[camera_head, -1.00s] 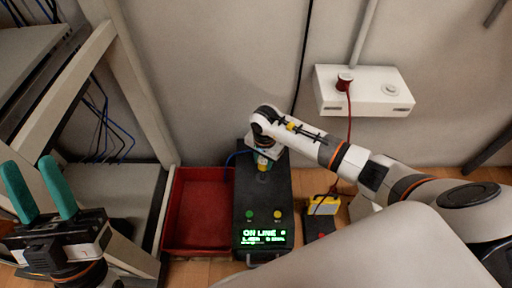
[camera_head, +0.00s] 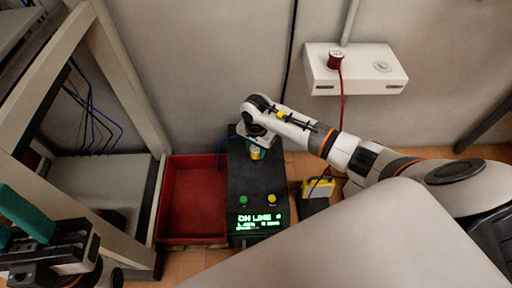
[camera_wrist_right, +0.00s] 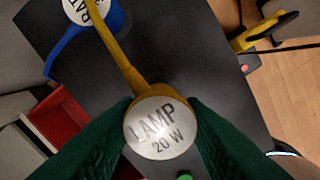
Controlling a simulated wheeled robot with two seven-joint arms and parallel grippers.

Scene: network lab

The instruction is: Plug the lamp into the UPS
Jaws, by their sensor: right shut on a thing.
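The UPS (camera_head: 250,185) is a black box on the floor with a lit green display and green and yellow buttons. My right gripper (camera_head: 256,151) is over its rear part. Its green fingers are shut on the lamp plug, a yellow plug with a round face reading "LAMP 20 W" (camera_wrist_right: 160,128) and a yellow cord. Whether the plug is seated in the UPS or above it cannot be told; its underside is hidden. A blue cord with another labelled plug (camera_wrist_right: 88,10) is beyond it. My left gripper (camera_head: 20,222) is open at the left edge, partly cut off.
A red tray (camera_head: 192,238) stands left of the UPS, beside a rack (camera_head: 128,80) with blue cables. A yellow object (camera_head: 318,187) sits right of the UPS, by a red cord. The cord leads to a red plug (camera_head: 335,60) on a white wall box (camera_head: 355,80).

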